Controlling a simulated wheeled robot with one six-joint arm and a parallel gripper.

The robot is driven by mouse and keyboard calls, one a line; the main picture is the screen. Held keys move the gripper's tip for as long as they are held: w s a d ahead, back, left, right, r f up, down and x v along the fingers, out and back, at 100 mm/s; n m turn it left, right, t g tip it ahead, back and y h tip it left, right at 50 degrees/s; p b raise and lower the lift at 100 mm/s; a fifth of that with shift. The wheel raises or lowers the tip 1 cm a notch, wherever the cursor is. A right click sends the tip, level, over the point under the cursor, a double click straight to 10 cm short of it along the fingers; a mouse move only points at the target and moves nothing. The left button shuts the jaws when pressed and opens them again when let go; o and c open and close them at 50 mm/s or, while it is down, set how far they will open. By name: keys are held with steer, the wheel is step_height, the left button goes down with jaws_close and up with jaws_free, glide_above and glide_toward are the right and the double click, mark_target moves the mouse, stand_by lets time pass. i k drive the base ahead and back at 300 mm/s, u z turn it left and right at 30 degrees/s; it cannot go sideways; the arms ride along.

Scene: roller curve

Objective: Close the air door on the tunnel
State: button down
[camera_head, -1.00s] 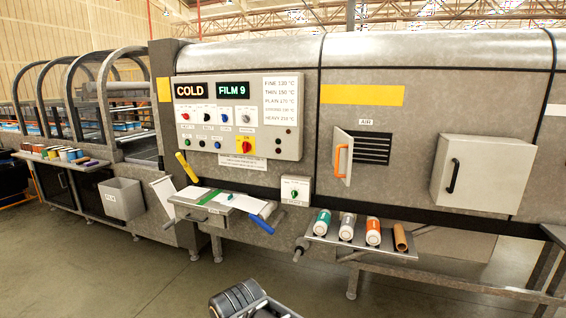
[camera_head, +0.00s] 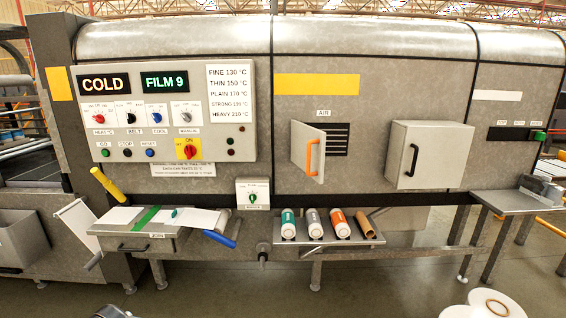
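The air door (camera_head: 307,152) is a small pale grey panel with an orange bar handle (camera_head: 311,157). It stands ajar on the tunnel front, swung out toward me and hinged at its left edge. To its right the dark slatted vent (camera_head: 337,138) is uncovered, under the AIR label (camera_head: 323,113). The tunnel (camera_head: 380,92) is a long grey metal housing with a yellow stripe above the door.
A shelf (camera_head: 340,240) with several rolls or bottles juts out below the door. A closed grey box (camera_head: 432,157) with a black handle is right of the vent. The control panel (camera_head: 165,113) is at left. White discs (camera_head: 482,303) lie low at front right.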

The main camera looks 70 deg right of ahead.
mark_target(300, 149)
steer(key=z, duration=0.3)
steer(key=i, duration=0.8)
steer(key=z, duration=1.25)
steer(key=i, duration=0.6)
steer(key=z, duration=0.6)
